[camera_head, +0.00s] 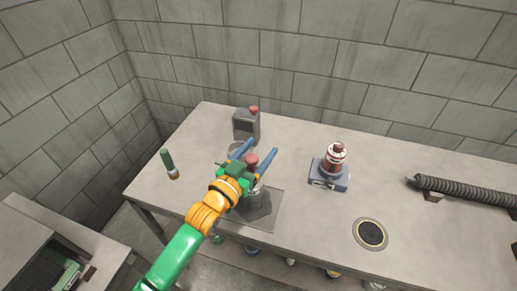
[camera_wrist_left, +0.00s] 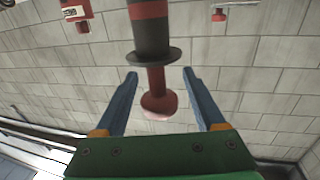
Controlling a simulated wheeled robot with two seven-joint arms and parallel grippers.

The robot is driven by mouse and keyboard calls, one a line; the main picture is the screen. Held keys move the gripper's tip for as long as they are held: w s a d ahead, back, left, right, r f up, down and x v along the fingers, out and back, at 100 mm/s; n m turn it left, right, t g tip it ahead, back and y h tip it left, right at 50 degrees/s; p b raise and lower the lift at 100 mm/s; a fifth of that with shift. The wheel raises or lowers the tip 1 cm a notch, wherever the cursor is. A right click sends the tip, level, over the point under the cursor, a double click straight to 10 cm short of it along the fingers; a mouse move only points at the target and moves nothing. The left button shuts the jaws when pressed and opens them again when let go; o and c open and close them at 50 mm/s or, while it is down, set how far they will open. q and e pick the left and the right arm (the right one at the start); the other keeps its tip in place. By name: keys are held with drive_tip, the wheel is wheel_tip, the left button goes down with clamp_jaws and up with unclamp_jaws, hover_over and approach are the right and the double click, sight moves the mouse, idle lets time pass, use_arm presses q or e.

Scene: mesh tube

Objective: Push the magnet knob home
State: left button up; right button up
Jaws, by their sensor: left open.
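A red knob (camera_head: 251,161) tops a dark device (camera_head: 257,203) that stands on a grey plate (camera_head: 236,219) near the table's front. My left gripper (camera_head: 255,152) is open, its two blue fingers on either side of the knob. In the left wrist view, which appears upside down, the knob (camera_wrist_left: 158,103) on its red stem lies between the open fingers (camera_wrist_left: 160,74), with gaps on both sides. The dark body (camera_wrist_left: 151,38) with a red band and a flange joins the stem. My arm hides part of the device in the head view. My right gripper is not in view.
A grey box with a red cap (camera_head: 246,126) stands behind. A red-and-white device (camera_head: 334,160) on a blue-grey base is to the right.

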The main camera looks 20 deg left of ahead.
use_arm(q)
clamp_jaws()
idle(1.4)
